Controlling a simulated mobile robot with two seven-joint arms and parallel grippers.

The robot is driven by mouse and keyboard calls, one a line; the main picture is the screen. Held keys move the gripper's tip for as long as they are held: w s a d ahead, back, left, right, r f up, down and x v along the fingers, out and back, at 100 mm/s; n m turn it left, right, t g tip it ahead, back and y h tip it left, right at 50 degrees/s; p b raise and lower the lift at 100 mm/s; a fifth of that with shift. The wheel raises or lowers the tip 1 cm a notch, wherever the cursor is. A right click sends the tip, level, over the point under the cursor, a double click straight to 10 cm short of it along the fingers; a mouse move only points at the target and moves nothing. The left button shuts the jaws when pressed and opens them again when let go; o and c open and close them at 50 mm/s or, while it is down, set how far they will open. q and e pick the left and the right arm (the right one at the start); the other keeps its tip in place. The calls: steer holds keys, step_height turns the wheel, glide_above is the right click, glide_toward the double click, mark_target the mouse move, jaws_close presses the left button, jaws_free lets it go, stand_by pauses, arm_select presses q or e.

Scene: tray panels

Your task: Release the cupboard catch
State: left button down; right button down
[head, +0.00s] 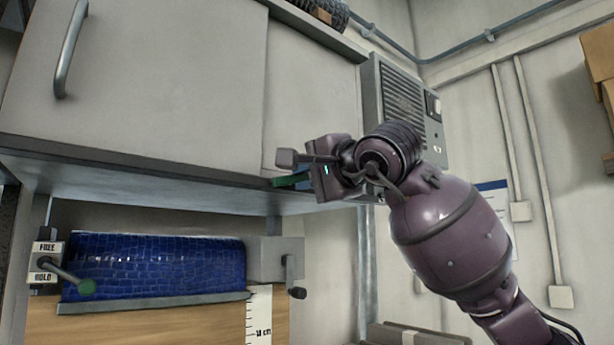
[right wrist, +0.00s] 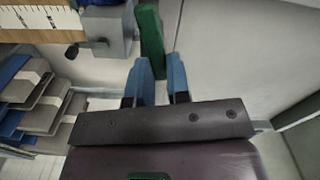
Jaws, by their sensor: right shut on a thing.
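The grey cupboard (head: 150,90) hangs at the upper left of the head view. A green bar, which looks like its catch (head: 284,182), shows at the cupboard's lower edge, partly hidden by my right gripper (head: 303,181). In the right wrist view the green catch (right wrist: 150,35) runs down to the blue fingertips of my right gripper (right wrist: 158,64). The fingers are shut on its near end, though the exact contact is hard to see. My left gripper is in neither view.
Below the cupboard are a blue roll (head: 155,265) and a FREE/HOLD lever with a green knob (head: 87,287). A grey block with a crank (head: 274,259) is to its right. A vented grey box (head: 398,95) stands beside the cupboard. Grey and blue panels (right wrist: 42,100) show in the wrist view.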

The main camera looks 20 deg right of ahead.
steer(key=shift+f+m+b, duration=0.3)
steer(key=shift+f+m, duration=0.1)
steer(key=shift+m, duration=0.4)
steer(key=shift+f+m+b, duration=0.3)
steer(key=shift+f+m, duration=0.05)
steer(key=shift+m, duration=0.45)
steer(key=c, duration=1.1)
jaws_free()
steer(key=shift+d, duration=0.1)
steer(key=b+v, duration=0.1)
steer(key=v, duration=0.9)
steer(key=shift+s+d+r, duration=0.1)
steer(key=shift+s+d, duration=0.05)
steer(key=shift+s, duration=0.25)
